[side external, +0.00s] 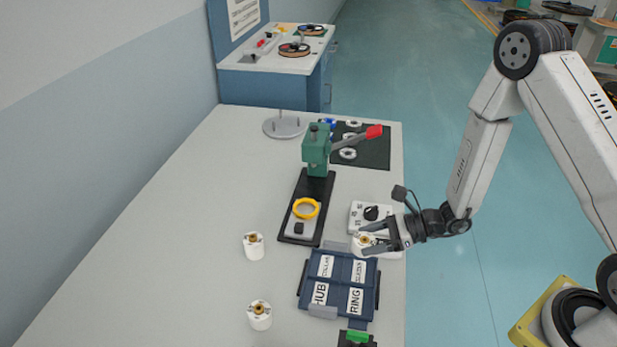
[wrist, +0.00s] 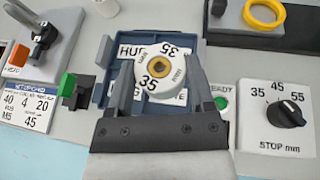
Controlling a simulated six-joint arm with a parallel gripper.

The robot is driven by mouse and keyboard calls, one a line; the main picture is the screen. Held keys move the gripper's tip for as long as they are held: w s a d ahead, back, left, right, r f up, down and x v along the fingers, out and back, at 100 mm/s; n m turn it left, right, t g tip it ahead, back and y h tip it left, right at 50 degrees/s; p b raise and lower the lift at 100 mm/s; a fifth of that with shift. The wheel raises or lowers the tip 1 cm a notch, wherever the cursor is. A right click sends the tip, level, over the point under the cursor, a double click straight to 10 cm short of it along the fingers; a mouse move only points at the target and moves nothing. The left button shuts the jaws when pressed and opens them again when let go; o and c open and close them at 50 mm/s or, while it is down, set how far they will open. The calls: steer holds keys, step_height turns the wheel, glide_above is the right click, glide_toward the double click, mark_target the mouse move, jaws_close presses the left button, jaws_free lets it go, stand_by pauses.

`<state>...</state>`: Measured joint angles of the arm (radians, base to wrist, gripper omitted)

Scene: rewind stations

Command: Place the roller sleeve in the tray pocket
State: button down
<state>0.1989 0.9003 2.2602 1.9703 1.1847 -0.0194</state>
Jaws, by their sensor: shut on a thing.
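My gripper (side external: 373,240) is shut on a white roller sleeve (wrist: 160,80) with a brass centre and "35" marked on its face. In the side view the sleeve (side external: 361,242) is at the tray's far right corner, above the work surface; the exact height is hard to tell. The blue tray (side external: 312,302) has labelled pockets, with HUB and RING readable on the near side. In the wrist view the sleeve and fingers cover much of the tray (wrist: 103,72), hiding parts of its labels. Two similar white rollers (side external: 253,246) (side external: 259,316) stand upright left of the tray.
A green press (side external: 316,150) with a red-tipped lever stands behind the tray; a yellow ring (side external: 306,208) lies on its black base. A stop dial box (wrist: 280,114) sits close to the right of my gripper. The bench's left side is mostly clear.

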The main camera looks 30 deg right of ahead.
glide_above(365, 272)
steer(key=shift+w+f, duration=0.1)
steer(key=shift+f, duration=2.1)
steer(key=shift+f, duration=1.8)
steer(key=shift+f, duration=0.15)
jaws_free()
steer(key=shift+r, duration=0.2)
steer(key=v, duration=1.2)
